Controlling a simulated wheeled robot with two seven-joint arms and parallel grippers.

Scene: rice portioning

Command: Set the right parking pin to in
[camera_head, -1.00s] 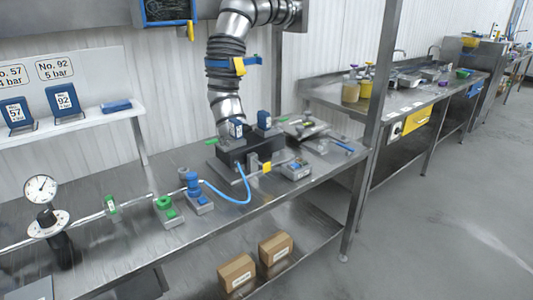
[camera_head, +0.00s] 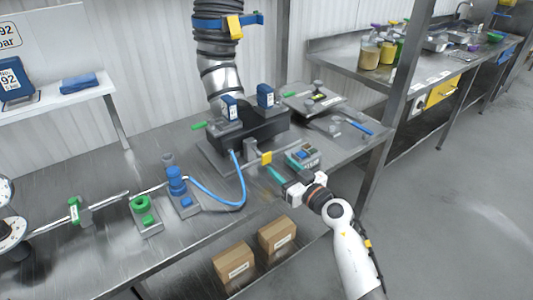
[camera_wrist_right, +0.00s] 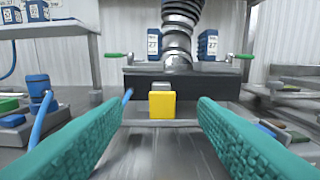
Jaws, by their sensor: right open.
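A dark block station (camera_head: 245,142) stands on the steel bench, with two blue labelled boxes on top, the left box (camera_head: 229,107) and the right box (camera_head: 265,96). In the right wrist view green handles stick out on its left (camera_wrist_right: 116,55) and right (camera_wrist_right: 241,56). A yellow block (camera_wrist_right: 162,105) sits low at its front middle; it also shows in the head view (camera_head: 266,157). I cannot tell for sure which part is the right parking pin. My right gripper (camera_head: 279,180) is open and empty, its teal fingers before the yellow block, apart from it. My left gripper is not in view.
A grey box with coloured buttons (camera_head: 301,156) sits close to the right gripper. A blue hose (camera_head: 240,190) curves from the station to a blue valve (camera_head: 177,182). Two cardboard boxes (camera_head: 277,234) lie on the lower shelf. A flexible metal duct (camera_head: 220,72) hangs above.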

